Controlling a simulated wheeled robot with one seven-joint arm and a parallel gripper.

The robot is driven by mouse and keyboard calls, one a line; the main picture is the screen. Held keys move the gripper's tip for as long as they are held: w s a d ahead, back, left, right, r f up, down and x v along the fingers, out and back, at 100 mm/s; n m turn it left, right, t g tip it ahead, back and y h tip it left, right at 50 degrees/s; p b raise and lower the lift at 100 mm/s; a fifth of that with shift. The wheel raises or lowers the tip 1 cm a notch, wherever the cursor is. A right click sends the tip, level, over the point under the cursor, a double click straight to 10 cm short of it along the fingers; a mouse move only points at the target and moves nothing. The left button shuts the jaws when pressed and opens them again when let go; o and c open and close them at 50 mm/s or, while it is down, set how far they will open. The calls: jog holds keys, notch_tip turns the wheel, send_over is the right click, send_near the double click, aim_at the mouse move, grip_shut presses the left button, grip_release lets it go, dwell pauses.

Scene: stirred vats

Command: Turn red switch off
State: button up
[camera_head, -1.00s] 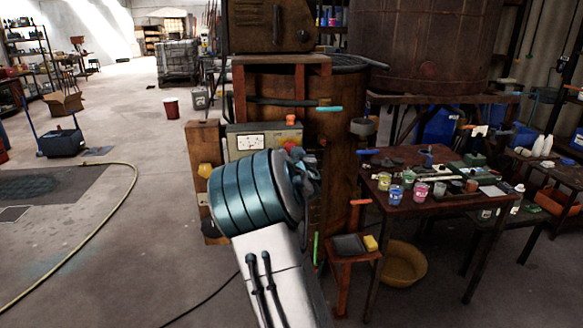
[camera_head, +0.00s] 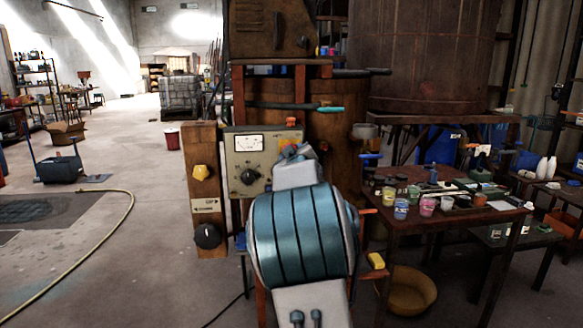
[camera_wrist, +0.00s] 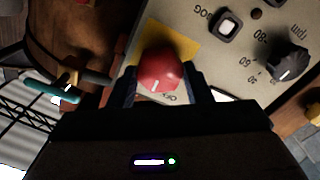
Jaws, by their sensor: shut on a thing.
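The red switch (camera_wrist: 160,68) is a round knob with a white mark on a yellow plate (camera_wrist: 183,42). In the wrist view it sits between the two fingers of my gripper (camera_wrist: 162,84), which is shut on it. The control panel (camera_head: 238,171) is a grey-beige box with a white meter and a black dial. In the head view my gripper (camera_head: 296,153) is at the panel's right side, and it and my arm hide the red switch there.
A wooden post (camera_head: 207,222) with a yellow knob and a black knob stands left of the panel. A cluttered table (camera_head: 440,213) with paint pots is on the right. A yellow hose (camera_head: 105,246) lies on the open floor at left.

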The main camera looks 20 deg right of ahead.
jog(key=shift+f+n+b, duration=0.1)
jog(key=shift+n+b, duration=2.8)
jog(key=shift+n, duration=1)
jog(key=o, duration=1)
jog(key=b+v, duration=0.9)
jog(key=v, duration=0.4)
jog(key=shift+s+a, duration=0.15)
jog(key=shift+s, duration=0.2)
